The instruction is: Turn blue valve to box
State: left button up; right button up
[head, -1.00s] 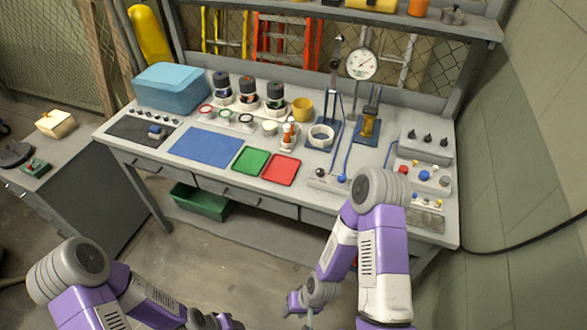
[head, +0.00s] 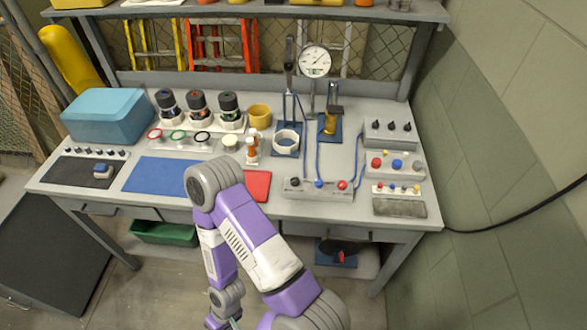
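The blue valve (head: 319,184) is a small blue knob in the middle of a grey manifold block (head: 308,193) at the front of the bench, between a black knob and a red knob (head: 342,185). Its exact pointing direction is too small to tell. A light blue box (head: 108,117) with a lid stands at the back left of the bench. My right gripper (head: 224,321) hangs low in front of the bench, cut by the bottom edge, well away from the valve; its fingers are not clear. My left gripper is out of view.
Blue tubes rise from the manifold towards a pump stand and a pressure gauge (head: 315,62). A control panel (head: 395,165) with coloured knobs is to the right. A red mat (head: 257,185) and blue mat (head: 158,176) lie left. My right elbow overlaps the bench front.

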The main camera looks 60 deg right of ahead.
aim_at(318, 183)
jog(key=i, duration=0.35)
jog(key=z, duration=0.95)
